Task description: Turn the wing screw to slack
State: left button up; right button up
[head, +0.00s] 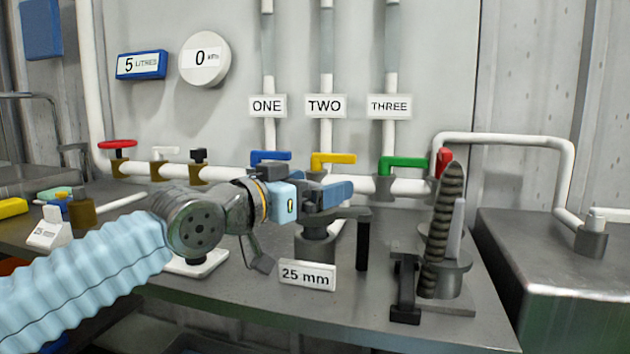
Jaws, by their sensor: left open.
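My left gripper (338,194) reaches in from the left over the middle of the bench, its blue fingers pointing right and open. It is just above a dark grey post (314,248) that has a flat arm on top and a black upright handle (363,245) at the arm's right end. A "25 mm" label (307,275) stands in front of this post. The gripper hides part of the post's top, and I cannot tell whether the fingers touch it. I cannot pick out a wing screw for certain; it may be behind the gripper. My right gripper is out of view.
Behind the gripper are blue (270,156), yellow (333,159) and green (405,163) valve levers on a white pipe. A ribbed dark upright piece (442,230) stands to the right.

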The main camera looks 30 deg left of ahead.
pick_arm(q)
jog(key=shift+w+d, duration=0.1)
jog(key=shift+w, duration=0.15)
